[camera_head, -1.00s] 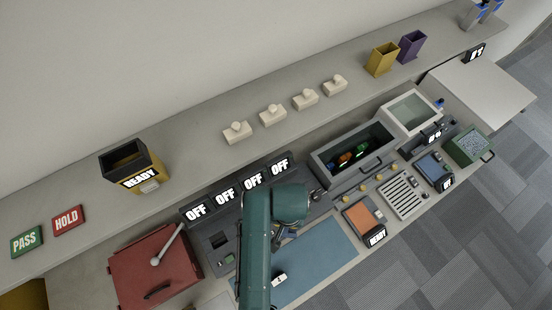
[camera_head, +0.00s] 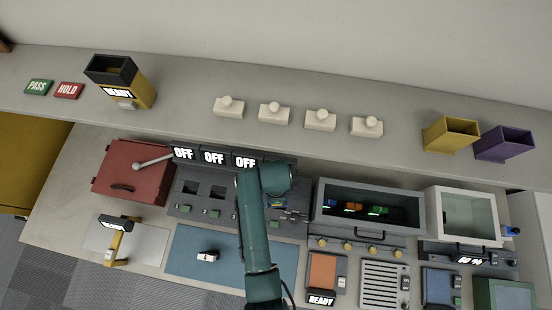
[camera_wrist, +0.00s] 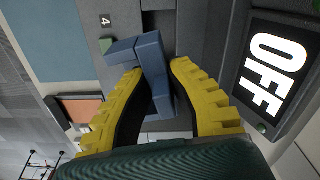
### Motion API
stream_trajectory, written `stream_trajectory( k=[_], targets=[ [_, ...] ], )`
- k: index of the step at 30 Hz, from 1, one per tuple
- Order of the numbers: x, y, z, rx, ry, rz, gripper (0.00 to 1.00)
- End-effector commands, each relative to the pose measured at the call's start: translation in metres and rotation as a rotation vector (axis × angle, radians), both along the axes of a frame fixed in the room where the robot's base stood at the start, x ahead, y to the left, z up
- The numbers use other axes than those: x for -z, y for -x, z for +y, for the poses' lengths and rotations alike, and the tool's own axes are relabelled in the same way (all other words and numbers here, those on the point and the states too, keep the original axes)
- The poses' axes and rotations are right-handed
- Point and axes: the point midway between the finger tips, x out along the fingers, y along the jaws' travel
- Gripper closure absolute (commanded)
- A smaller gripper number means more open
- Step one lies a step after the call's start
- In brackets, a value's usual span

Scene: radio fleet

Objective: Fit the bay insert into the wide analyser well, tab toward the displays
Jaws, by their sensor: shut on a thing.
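My gripper (camera_wrist: 158,105) is shut on the blue bay insert (camera_wrist: 154,72), which has a cross-piece and shows between the yellow fingers in the wrist view. The insert is over or against the dark grey analyser panel, near a label "4"; contact cannot be told. In the head view the analyser (camera_head: 178,207) has a row of OFF displays (camera_head: 214,157) along its back. Two dark square wells (camera_head: 190,187) show left of my arm. My teal arm covers the right part of the analyser, so the wide well and most of the gripper are hidden.
A blue mat (camera_head: 190,262) with a small white-topped item (camera_head: 208,255) lies in front of the analyser. A red box (camera_head: 125,170) with a lever stands left. A grey bin (camera_head: 335,215) with coloured items stands right. The shelf behind holds several white knobbed blocks (camera_head: 320,120).

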Motion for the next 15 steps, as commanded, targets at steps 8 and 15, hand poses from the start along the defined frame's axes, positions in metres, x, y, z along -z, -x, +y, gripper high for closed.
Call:
stream_trajectory(
  k=[8, 15],
  targets=[
    [0.029, -0.015, 0.000, 0.219, 0.000, -0.005, 1.00],
    [0.029, -0.014, 0.000, 0.221, 0.000, -0.002, 1.00]
  ],
)
